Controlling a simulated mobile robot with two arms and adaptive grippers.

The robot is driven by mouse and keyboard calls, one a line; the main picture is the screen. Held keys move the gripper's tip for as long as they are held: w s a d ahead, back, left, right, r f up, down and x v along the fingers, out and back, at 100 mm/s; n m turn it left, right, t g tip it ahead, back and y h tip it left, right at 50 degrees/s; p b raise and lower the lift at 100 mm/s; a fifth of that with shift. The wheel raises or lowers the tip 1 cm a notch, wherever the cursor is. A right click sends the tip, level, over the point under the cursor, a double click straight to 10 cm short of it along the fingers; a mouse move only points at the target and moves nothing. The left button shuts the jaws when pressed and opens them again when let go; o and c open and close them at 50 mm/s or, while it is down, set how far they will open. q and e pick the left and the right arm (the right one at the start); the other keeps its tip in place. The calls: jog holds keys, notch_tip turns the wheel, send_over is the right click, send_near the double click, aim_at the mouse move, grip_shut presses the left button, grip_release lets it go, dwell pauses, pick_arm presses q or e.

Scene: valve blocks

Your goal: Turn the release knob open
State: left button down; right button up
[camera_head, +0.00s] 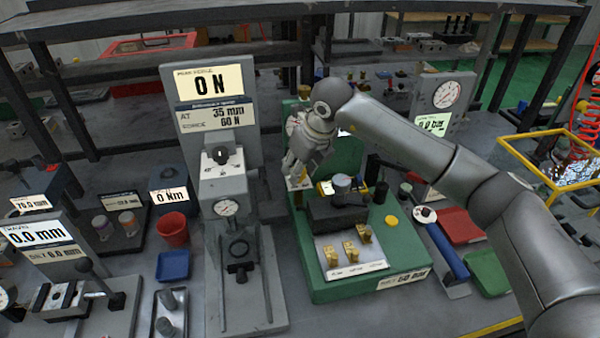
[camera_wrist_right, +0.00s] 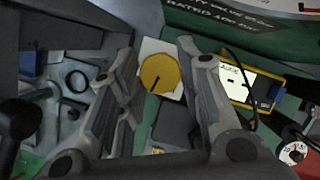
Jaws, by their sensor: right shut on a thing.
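The release knob (camera_wrist_right: 160,73) is a round yellow knob with a dark pointer line, on a white plate (camera_wrist_right: 150,48) in the right wrist view. My right gripper (camera_wrist_right: 165,78) has a finger on each side of the knob and is shut on it. In the head view my right gripper (camera_head: 297,172) points down at the left back of the green test stand (camera_head: 330,285), and the knob is mostly hidden behind the fingers. The pointer line runs toward the lower left in the wrist view. My left gripper is not in view.
A tall grey force stand (camera_head: 212,120) reading 0 N is just left of the gripper. A yellow meter (camera_wrist_right: 252,84) with a dark cable lies right of the knob. Several brass valve pieces (camera_head: 348,252) stand in front, and a pressure gauge (camera_head: 446,95) is at the back right.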

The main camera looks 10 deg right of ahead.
jog(key=shift+a+m+t+h+b, duration=0.15)
jog(key=shift+m+h+b, duration=0.25)
jog(key=shift+m+b, duration=0.55)
jog(key=shift+d+m+t+h+b, duration=0.15)
jog(key=shift+m+h+b, duration=0.35)
jog(key=shift+m, duration=0.85)
jog(key=shift+r, duration=0.1)
jog(key=o, duration=1)
jog(key=shift+a, duration=0.1)
jog(key=v, duration=1.2)
